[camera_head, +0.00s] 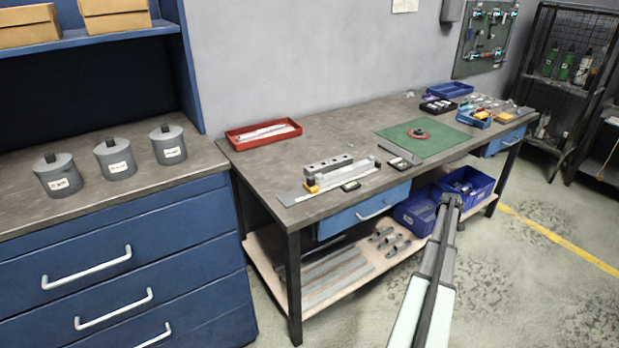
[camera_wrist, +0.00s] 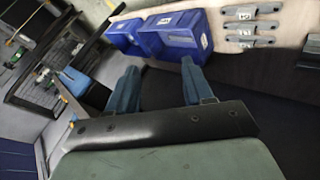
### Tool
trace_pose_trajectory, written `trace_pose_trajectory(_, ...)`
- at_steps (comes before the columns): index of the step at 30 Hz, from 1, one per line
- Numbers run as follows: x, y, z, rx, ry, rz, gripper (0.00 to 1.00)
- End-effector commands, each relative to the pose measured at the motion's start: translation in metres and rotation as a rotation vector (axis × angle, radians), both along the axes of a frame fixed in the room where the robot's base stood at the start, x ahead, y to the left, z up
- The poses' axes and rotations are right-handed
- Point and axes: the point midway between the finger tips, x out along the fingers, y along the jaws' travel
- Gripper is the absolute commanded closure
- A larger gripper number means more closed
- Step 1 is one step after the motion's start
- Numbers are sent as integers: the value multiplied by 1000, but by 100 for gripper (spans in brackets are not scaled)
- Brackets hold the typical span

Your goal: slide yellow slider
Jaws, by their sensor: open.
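A small yellow block (camera_head: 312,187), which looks like the yellow slider, sits at the left end of a long grey metal rail (camera_head: 345,174) near the front left of the workbench (camera_head: 285,165). It is too small to tell how it sits on the rail. My gripper (camera_head: 452,199) is in front of the bench, well to the right of the yellow block and apart from it. In the wrist view my gripper (camera_wrist: 160,76) has its two fingers spread with nothing between them. The yellow block does not show in that view.
A stepped grey block (camera_head: 328,163) lies behind the rail. A green mat (camera_head: 440,148) with a red round part is to the right, and a red tray (camera_head: 240,142) is at the left. Blue bins (camera_wrist: 180,35) and grey brackets (camera_wrist: 252,26) are on the lower shelf.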

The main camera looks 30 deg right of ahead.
Motion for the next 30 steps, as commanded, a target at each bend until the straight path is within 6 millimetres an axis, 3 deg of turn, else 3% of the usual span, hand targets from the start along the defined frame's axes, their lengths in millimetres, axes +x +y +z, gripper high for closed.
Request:
trace_pose_trajectory(1,6,5,22,32,-64,-57,49)
trace_pose_trajectory(3,15,15,46,91,-154,-146,49)
trace_pose_trajectory(11,51,65,133,341,-482,-491,49)
trace_pose_trajectory(18,79,122,211,587,-731,-823,49)
trace_pose_trajectory(26,108,195,280,806,-876,-1135,49)
trace_pose_trajectory(30,133,246,304,864,-871,-1249,49)
